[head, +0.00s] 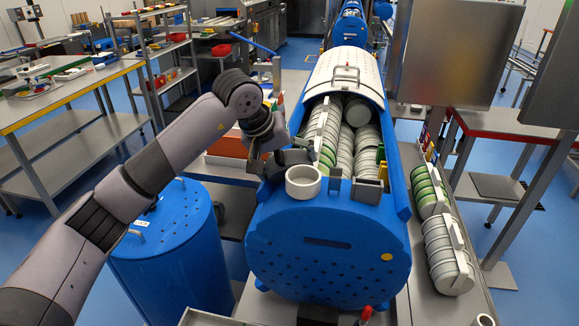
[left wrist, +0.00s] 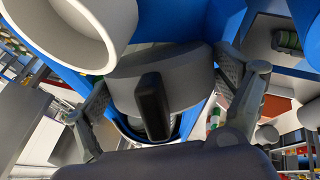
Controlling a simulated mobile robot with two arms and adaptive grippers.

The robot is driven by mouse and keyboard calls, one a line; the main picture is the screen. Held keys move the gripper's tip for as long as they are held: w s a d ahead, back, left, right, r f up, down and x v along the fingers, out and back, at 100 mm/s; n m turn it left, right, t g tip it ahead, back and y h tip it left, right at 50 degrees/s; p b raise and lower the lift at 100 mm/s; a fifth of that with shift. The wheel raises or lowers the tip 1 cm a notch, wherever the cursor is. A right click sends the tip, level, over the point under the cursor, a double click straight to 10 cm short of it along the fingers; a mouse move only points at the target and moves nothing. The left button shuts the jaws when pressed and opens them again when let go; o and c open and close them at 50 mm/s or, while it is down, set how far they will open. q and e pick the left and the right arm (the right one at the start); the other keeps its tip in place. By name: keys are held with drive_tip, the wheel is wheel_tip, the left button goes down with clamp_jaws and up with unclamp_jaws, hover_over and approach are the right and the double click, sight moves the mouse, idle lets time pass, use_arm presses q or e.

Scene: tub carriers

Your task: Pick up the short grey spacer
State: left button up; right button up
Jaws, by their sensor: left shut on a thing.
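My left gripper (head: 282,160) is at the near left rim of the blue tub, just behind a white ring (head: 303,182). In the left wrist view its two fingers (left wrist: 168,95) are closed on either side of a short, grey, round piece (left wrist: 155,62), which looks like the short grey spacer. A dark upright bar covers part of its front. The white ring also shows large at the upper left of the left wrist view (left wrist: 70,28). In the head view the held piece is mostly hidden by the gripper. My right gripper is not in view.
The blue tub (head: 330,250) holds rows of pale discs (head: 345,145) under a part-open white perforated cover (head: 347,68). A grey block (head: 367,190) stands on its near ledge. More discs (head: 448,255) lie at right. A blue drum (head: 170,245) stands below my left arm.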

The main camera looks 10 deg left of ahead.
use_arm(q)
drive_tip(key=shift+c, duration=0.9)
drive_tip(key=shift+r, duration=0.15)
